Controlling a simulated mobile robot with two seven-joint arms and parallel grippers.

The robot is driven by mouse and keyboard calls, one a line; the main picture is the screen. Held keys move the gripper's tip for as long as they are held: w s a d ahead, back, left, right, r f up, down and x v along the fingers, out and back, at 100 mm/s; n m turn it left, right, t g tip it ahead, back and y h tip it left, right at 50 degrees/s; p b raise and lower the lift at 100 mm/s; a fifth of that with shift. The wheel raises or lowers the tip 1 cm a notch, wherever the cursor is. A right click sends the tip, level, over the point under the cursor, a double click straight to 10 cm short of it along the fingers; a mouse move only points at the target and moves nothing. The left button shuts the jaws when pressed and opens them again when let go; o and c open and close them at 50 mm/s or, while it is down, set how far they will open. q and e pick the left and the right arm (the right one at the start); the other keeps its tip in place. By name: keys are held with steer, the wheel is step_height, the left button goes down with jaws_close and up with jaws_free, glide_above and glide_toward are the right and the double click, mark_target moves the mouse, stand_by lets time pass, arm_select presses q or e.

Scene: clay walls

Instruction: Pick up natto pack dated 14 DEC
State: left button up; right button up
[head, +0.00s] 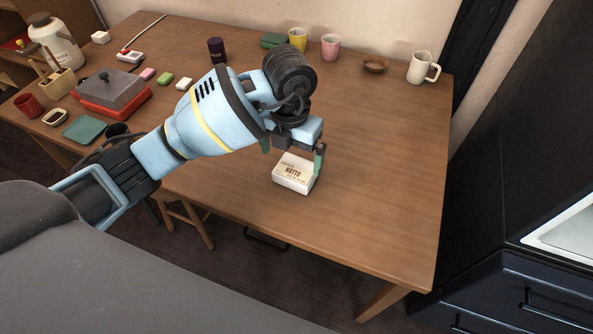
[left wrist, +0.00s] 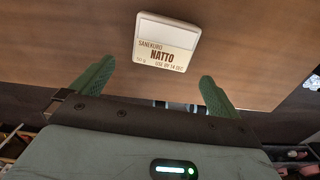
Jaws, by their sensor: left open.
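A white natto pack (head: 294,175) lies on the wooden table near its front edge. In the left wrist view the natto pack (left wrist: 166,45) shows the print "SANEKURO NATTO", with a date line that seems to read "USE BY 14 DEC". My left gripper (head: 298,153) is open, just above and behind the pack in the head view. In the left wrist view its green fingertips (left wrist: 152,85) are spread wide, with the pack beyond them and between their lines. Nothing is held between them. My right gripper is not in view.
The wooden table (head: 390,160) is clear to the right of the pack. Mugs (head: 422,67), a brown bowl (head: 375,63) and a dark cup (head: 217,50) stand along the back. A red hot plate with a grey lid (head: 110,92) is at left. A stool (head: 185,220) is below the front edge.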

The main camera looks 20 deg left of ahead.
mark_target(293, 172)
arm_select(q)
steer(key=shift+w+d+f, duration=0.1)
steer(key=shift+f, duration=1.75)
steer(key=shift+w+d+f, duration=0.1)
steer(key=shift+f, duration=1.7)
steer(key=c, duration=0.9)
